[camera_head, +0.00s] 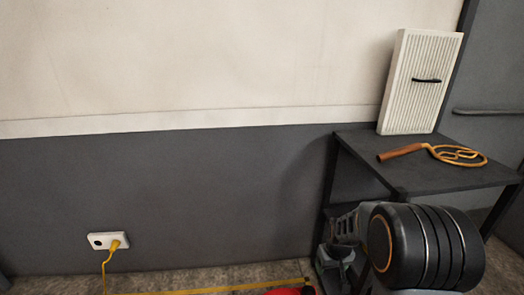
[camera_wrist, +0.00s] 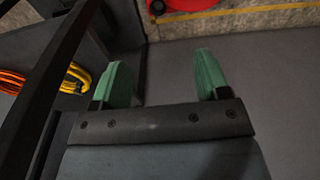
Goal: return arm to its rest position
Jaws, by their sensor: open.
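My gripper (camera_wrist: 160,82) shows in the wrist view with its two green-padded fingers spread apart. Nothing is between them. In the head view a dark, rounded part of my arm fills the lower right, in front of the dark table (camera_head: 440,178). I cannot make out the fingers clearly in that view.
On the table stand a white ribbed panel (camera_head: 412,100) and a wooden-handled beater (camera_head: 404,151). A wall socket (camera_head: 103,241) holds a yellow plug. A red object (camera_head: 288,291) is at the bottom edge. Orange and yellow coils (camera_wrist: 76,76) lie left of the fingers.

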